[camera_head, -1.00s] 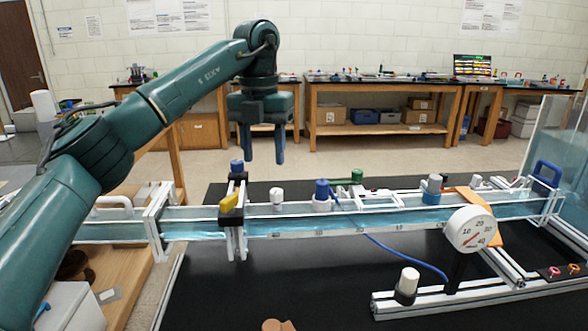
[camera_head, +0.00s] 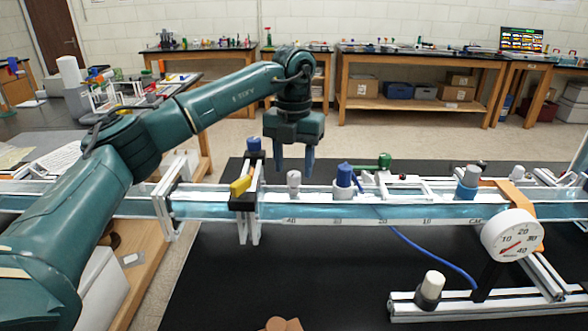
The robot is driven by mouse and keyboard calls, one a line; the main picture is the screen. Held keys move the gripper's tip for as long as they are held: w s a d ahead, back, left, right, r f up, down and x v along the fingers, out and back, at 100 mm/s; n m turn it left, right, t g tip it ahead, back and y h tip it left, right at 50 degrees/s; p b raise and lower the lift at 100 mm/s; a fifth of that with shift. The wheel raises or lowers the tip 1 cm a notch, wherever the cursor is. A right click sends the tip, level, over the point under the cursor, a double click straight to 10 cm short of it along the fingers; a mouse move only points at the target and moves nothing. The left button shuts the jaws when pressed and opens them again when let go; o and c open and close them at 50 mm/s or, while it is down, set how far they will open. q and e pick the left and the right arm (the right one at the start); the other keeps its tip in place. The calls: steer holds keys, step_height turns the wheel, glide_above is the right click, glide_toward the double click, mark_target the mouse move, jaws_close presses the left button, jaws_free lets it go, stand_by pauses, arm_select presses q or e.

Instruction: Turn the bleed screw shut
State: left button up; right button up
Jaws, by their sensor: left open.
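A clear channel (camera_head: 400,210) with bluish water runs across the bench. Several knobs stand along it: a small white one (camera_head: 293,179), a blue one on a white base (camera_head: 344,175), a green one (camera_head: 384,161) behind, and a grey-topped blue one (camera_head: 469,178) at right. I cannot tell which is the bleed screw. My left gripper (camera_head: 294,168) is open and empty, fingers pointing down, seemingly just above or behind the small white knob. No contact with it shows.
A round dial gauge (camera_head: 510,236) and blue tube (camera_head: 428,255) are at right. A white-capped post (camera_head: 432,284) stands in front. The black bench top (camera_head: 300,270) is mostly clear.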

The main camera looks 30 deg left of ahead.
arm_select(q)
steer(key=shift+f, duration=1.2)
steer(key=shift+c, duration=0.5)
steer(key=c, duration=0.9)
